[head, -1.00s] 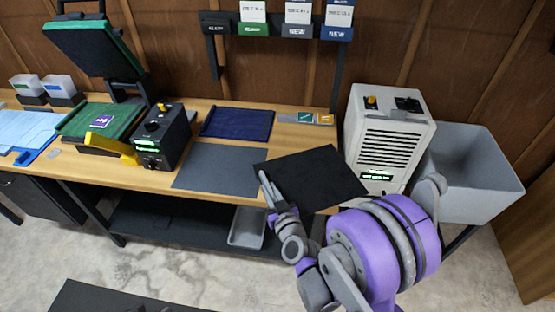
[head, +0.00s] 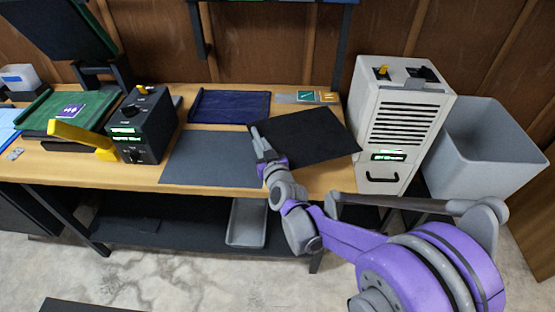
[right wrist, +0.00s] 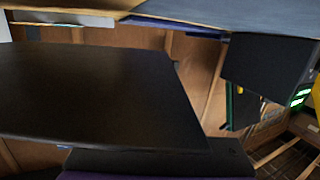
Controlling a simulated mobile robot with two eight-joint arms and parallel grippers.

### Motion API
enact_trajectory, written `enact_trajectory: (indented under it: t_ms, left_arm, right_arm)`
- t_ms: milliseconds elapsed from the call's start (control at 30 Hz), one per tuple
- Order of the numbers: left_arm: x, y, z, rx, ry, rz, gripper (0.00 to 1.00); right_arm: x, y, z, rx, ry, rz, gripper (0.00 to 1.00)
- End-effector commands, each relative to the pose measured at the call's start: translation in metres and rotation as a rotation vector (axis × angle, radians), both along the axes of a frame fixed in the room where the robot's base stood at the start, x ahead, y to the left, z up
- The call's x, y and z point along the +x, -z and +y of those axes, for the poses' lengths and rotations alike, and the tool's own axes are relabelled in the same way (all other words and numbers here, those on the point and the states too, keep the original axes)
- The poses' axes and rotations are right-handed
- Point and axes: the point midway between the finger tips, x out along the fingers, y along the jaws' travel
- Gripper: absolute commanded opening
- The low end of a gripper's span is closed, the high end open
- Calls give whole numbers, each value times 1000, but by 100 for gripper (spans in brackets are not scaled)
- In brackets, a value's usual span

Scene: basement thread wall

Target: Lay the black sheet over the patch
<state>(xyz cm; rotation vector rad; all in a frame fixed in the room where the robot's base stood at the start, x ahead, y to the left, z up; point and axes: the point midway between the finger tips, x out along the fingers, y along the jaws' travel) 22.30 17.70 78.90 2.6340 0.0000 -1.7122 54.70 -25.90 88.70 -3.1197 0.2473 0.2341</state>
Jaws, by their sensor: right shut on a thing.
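The black sheet (head: 312,136) is held tilted above the right part of the wooden bench in the head view. It fills much of the right wrist view (right wrist: 100,95). My right gripper (head: 259,143) is shut on the sheet's left edge; the sheet hides part of the fingers. The patch (head: 70,111), small and purple with white marks, lies on the green bed (head: 58,127) of the press at the left, well away from the sheet. The press's dark upper plate (head: 45,30) is raised. My left gripper is out of view.
A dark control box (head: 140,127) and yellow handle (head: 80,137) stand between the sheet and the press bed. A grey mat (head: 205,160) and blue cloth (head: 230,106) lie flat on the bench. A white vented machine (head: 398,115) and grey bin (head: 485,150) are at the right.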

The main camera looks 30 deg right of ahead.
Motion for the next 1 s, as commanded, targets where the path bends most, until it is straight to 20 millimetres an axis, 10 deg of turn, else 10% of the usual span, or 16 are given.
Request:
enact_trajectory:
  t_ms: [500,867,900,1000]
  left_arm:
    - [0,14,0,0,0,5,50]
    - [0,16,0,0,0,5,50]
    - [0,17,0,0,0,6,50]
    - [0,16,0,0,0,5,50]
  right_arm:
    - [0,63,1,-1,-1,0,0]
    - [0,67,1,0,-1,0,0]
    - [0,68,1,0,-1,0,21]
    - [0,67,0,0,-1,0,39]
